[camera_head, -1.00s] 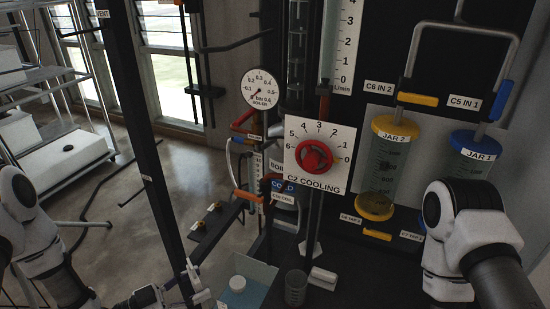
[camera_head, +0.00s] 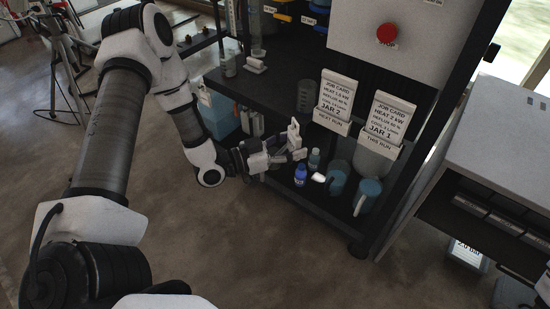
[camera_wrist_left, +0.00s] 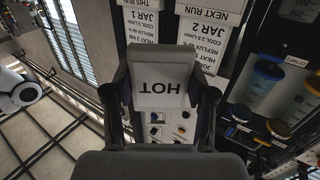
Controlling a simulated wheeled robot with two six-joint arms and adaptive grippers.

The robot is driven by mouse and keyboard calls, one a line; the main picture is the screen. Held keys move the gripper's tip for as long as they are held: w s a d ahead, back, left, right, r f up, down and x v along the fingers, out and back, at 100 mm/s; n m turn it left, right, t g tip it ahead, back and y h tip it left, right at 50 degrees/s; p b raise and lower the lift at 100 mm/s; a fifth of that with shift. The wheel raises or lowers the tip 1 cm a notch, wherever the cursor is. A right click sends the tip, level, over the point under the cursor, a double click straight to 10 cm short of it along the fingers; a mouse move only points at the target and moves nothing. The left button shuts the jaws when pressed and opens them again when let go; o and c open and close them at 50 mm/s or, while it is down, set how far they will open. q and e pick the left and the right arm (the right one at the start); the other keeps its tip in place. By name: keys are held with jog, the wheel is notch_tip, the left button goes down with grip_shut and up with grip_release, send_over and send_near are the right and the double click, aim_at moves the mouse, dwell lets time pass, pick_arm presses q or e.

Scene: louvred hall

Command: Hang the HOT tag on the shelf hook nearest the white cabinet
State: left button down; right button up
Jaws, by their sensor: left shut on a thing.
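My left gripper (camera_head: 290,150) is shut on the HOT tag (camera_wrist_left: 163,85), a white plate with black letters that appear upside down in the left wrist view. It is between the two dark fingers (camera_wrist_left: 162,100) there. In the head view the tag is small and its letters cannot be read. The gripper is in front of the black shelf unit (camera_head: 285,88), left of the job cards. The white cabinet (camera_head: 490,140) stands at the right. I cannot make out the shelf hooks. My right gripper is not in view.
Two job cards, JAR 2 (camera_head: 338,95) and JAR 1 (camera_head: 390,115), are on the shelf front. A dark post stands between shelf and cabinet. Open floor (camera_head: 250,255) lies in front.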

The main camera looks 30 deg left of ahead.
pick_arm(q)
jog(key=w+a+f+n+t+y+b, duration=0.25)
jog(key=a+f+y+b, duration=0.3)
jog(key=f+b, duration=0.6)
jog(key=w+a+f+n+t+y+b, duration=0.15)
jog(key=a+f+n+y+b, duration=0.25)
jog(key=a+f+b, duration=0.55)
jog(key=w+d+b, duration=0.3)
jog(key=w+b, duration=0.3)
jog(key=w, duration=0.3)
jog(key=shift+w+f+g, duration=0.25)
jog(key=shift+f+g, duration=0.05)
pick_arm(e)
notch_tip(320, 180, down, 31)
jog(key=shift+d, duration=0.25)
pick_arm(q)
jog(key=shift+s+h, duration=0.1)
jog(key=shift+h, duration=0.15)
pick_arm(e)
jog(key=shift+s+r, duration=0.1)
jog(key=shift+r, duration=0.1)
pick_arm(q)
jog(key=shift+f, duration=0.1)
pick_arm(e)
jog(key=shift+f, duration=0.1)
